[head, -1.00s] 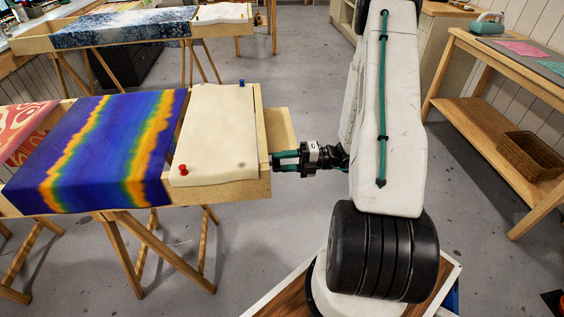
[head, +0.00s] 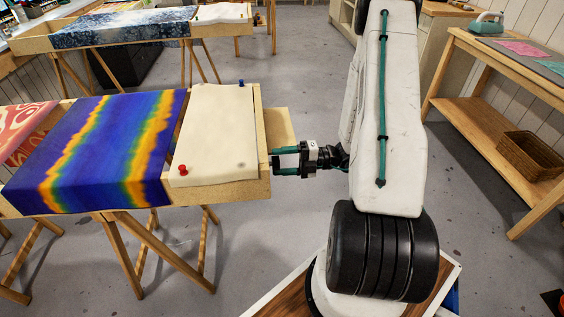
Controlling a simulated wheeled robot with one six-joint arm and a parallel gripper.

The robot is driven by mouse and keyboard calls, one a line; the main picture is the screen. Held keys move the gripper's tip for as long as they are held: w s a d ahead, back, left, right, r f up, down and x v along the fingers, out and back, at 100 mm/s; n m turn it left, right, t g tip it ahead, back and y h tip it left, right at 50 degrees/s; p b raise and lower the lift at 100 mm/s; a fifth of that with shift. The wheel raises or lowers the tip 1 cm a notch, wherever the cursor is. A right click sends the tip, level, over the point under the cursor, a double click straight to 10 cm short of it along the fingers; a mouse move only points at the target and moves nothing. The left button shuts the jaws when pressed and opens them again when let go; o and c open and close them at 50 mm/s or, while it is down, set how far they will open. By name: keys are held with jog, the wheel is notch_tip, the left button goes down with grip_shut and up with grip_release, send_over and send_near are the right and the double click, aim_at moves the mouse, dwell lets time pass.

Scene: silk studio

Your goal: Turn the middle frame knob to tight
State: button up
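The middle frame (head: 262,190) is a pale wooden stretcher with a blue, yellow and orange silk (head: 105,150) and a cream panel (head: 215,140) at its right end. My gripper (head: 276,162) is at the right end of this frame, pointing left, with its fingertips close to the end board. A gap shows between its two green fingers. I cannot make out the knob, which is hidden or too small at the fingertips. Whether the fingers hold it I cannot tell.
A red pin (head: 183,169) and a blue pin (head: 241,83) stand on the cream panel. Another frame with blue-white silk (head: 125,27) stands behind. A wooden bench (head: 500,110) with a basket (head: 531,157) is at the right. Floor between is clear.

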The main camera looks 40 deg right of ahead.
jog(key=v, duration=0.7)
jog(key=shift+s+d, duration=0.25)
jog(key=shift+d, duration=0.05)
dwell(0.4)
jog(key=s+a+r+m+g+h, duration=0.3)
jog(key=s+a+r+m+h, duration=0.2)
jog(key=a+r+m, duration=0.2)
jog(key=s+a+r+m+g+h, duration=0.2)
jog(key=s+a+r+m+h, duration=0.3)
jog(key=r+m, duration=0.6)
jog(key=s+a+r+m+g+h, duration=0.3)
jog(key=s+a+r+m+h, duration=0.2)
jog(key=a+r+m, duration=0.4)
jog(key=shift+a+r+m+g, duration=0.35)
jog(key=shift+r+m, duration=0.1)
jog(key=shift+m, duration=0.25)
